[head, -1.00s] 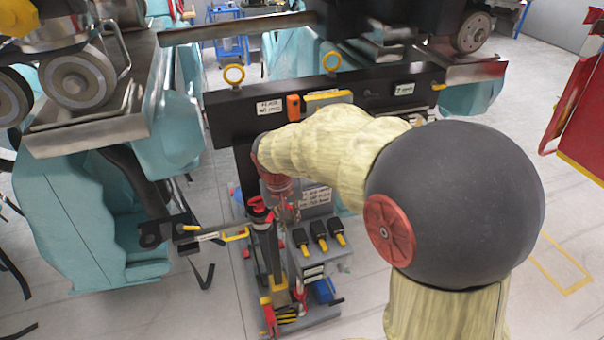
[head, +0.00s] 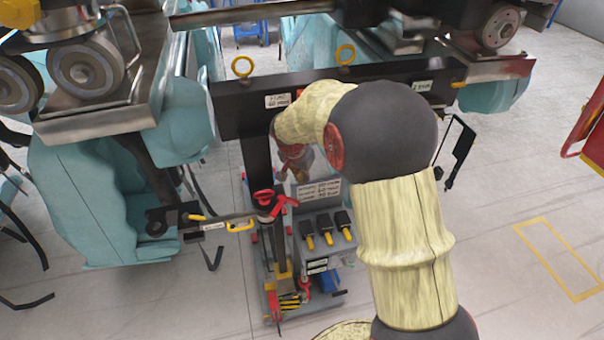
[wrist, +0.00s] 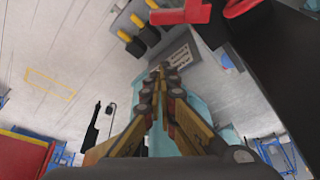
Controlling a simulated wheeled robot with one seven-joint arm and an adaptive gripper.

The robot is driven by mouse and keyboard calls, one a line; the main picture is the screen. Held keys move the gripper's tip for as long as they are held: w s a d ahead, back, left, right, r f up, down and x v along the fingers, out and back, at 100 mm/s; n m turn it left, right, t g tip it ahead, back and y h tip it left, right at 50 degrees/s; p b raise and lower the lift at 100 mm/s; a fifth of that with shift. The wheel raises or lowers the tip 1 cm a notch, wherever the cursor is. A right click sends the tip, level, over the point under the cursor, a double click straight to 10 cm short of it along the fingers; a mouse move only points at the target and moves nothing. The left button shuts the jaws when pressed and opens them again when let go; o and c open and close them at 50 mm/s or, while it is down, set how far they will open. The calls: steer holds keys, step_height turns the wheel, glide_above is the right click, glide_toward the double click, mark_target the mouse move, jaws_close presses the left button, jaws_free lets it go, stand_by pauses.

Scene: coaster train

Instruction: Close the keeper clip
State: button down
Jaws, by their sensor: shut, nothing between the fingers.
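My gripper (head: 298,172) hangs from my arm beside the dark upright post in the head view, above a red knob (head: 264,197) and a red lever (head: 285,205). In the wrist view its fingers (wrist: 166,72) meet, shut and empty. A horizontal bar carries a yellow loop-shaped piece (head: 240,226) and a yellow tab (head: 196,217) to the left of the post. I cannot tell for certain which of these parts is the keeper clip, or whether it is open. A red part (wrist: 185,14) shows at the top of the wrist view, apart from the fingers.
A grey panel (head: 318,190) with several black-and-yellow handles stands right of the post. A dark crossbeam (head: 232,118) with yellow rings runs above. Teal seats (head: 85,190) stand left, and a red frame (head: 592,130) right. Open floor lies at the right.

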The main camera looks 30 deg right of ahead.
steer(key=f, duration=0.1)
steer(key=s+a+f, duration=0.1)
steer(key=f, duration=0.1)
steer(key=a+f, duration=0.1)
steer(key=shift+s+f+p, duration=0.15)
steer(key=shift+f+p, duration=0.15)
steer(key=shift+p, duration=0.1)
